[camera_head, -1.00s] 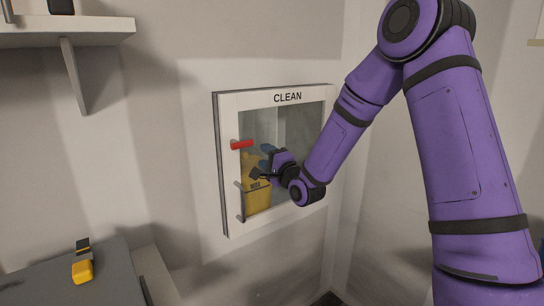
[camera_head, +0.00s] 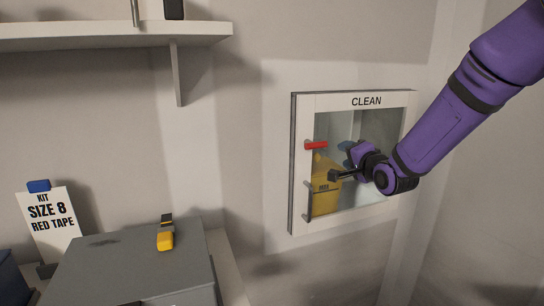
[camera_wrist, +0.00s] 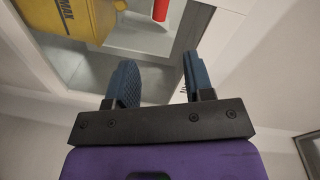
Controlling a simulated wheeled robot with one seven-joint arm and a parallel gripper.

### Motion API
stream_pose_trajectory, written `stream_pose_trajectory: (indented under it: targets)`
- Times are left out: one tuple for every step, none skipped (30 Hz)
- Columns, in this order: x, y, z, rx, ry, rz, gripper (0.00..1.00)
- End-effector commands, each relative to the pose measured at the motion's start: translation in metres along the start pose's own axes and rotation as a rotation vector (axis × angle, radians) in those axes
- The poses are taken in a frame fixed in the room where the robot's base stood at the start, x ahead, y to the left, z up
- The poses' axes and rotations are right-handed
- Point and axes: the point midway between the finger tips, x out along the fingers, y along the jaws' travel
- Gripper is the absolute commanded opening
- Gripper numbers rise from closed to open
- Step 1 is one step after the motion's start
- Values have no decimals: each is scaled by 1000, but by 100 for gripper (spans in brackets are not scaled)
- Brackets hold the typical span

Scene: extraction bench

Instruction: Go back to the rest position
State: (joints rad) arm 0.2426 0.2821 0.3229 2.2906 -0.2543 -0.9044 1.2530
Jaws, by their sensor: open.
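My gripper (camera_head: 340,175) is in front of the white-framed cabinet (camera_head: 298,165) marked CLEAN on the wall. In the wrist view my gripper (camera_wrist: 155,80) shows two blue ribbed fingers set apart with nothing between them. Behind the cabinet's glass is a yellow item (camera_head: 325,180), partly hidden by my gripper in the head view; it also shows at the top left of the wrist view (camera_wrist: 75,18).
A grey box top (camera_head: 130,265) at lower left carries a yellow and black tool (camera_head: 166,235). A sign (camera_head: 51,218) reading KIT SIZE 8 RED TAPE stands to its left. A white shelf (camera_head: 110,38) juts from the wall above. The wall space between shelf and cabinet is clear.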

Motion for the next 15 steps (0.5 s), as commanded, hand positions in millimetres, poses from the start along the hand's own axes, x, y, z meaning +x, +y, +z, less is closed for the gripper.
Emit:
stream_pose_trajectory:
  targets:
    - [-10,-9,-2,-65,-1,40,48]
    - [-16,-12,-4,-102,-3,69,48]
    - [-24,-16,-6,-152,-6,109,48]
    - [-31,-18,-7,-188,-10,138,48]
    - [-37,-21,-8,-223,-15,166,48]
    - [-47,-24,-10,-268,-21,204,48]
    - [-54,-26,-11,-300,-25,232,48]
    - [-62,-28,-12,-332,-32,262,48]
    - [-73,-31,-13,-373,-42,298,48]
    - [-81,-33,-14,-403,-50,325,48]
    - [-90,-36,-15,-432,-57,351,48]
    - [-101,-38,-16,-468,-70,388,48]
    - [-111,-39,-17,-495,-81,414,48]
    - [-120,-41,-17,-521,-94,440,48]
    - [-133,-43,-18,-555,-110,473,48]
